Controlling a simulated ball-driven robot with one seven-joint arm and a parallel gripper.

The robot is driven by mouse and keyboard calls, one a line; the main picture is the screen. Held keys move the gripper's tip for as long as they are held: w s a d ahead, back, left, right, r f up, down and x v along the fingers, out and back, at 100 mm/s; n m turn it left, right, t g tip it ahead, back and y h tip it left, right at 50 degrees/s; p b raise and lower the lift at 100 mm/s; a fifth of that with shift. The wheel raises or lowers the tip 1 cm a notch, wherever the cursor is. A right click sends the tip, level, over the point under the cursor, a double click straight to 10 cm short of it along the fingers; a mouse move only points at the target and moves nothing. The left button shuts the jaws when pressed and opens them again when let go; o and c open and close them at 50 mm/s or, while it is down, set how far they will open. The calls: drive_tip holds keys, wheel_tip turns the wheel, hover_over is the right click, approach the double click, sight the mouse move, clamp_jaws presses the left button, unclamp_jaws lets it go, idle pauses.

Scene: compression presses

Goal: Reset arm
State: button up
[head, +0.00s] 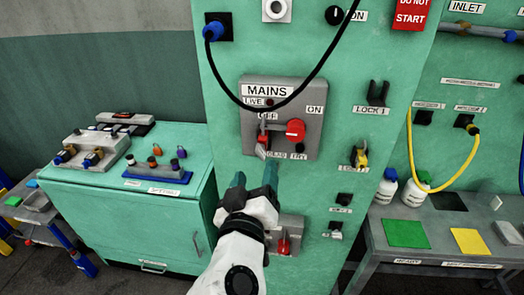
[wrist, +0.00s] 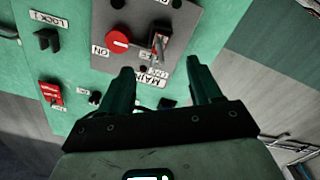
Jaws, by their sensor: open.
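My gripper (head: 254,181) is in front of the green cabinet (head: 222,135), just below the grey MAINS panel (head: 250,92). The wrist view shows its two dark green fingers (wrist: 158,88) apart with nothing between them. The MAINS panel has a red round knob (head: 296,129) at its right and a small red and metal piece (head: 263,143) left of it, by the OFF label. In the wrist view the panel appears upside down, with the red knob (wrist: 117,40) and the metal piece (wrist: 158,45) beyond the fingertips. My arm hides part of the cabinet below.
A green side cabinet (head: 165,208) with devices and small padlocks stands at left. A grey bench (head: 385,240) with green and yellow mats is at right. A black cable (head: 322,62) hangs across the cabinet's top. A yellow padlock (head: 361,155) hangs at a lower LOCK point.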

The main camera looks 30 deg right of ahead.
drive_tip(key=b+v, duration=0.1)
drive_tip(key=v, duration=0.4)
drive_tip(key=s+d+f+g+y, duration=0.2)
drive_tip(key=s+d+f+g, duration=0.15)
drive_tip(key=d+f, duration=0.45)
drive_tip(key=s+d+f+g+y, duration=0.2)
drive_tip(key=s+d+f+g, duration=0.15)
drive_tip(key=f, duration=0.75)
drive_tip(key=s+f+g+y, duration=0.6)
drive_tip(key=s+f, duration=0.7)
drive_tip(key=s, duration=0.4)
drive_tip(key=shift+d+f+g, duration=0.15)
drive_tip(key=shift+f+g, duration=0.05)
drive_tip(key=shift+g, duration=0.1)
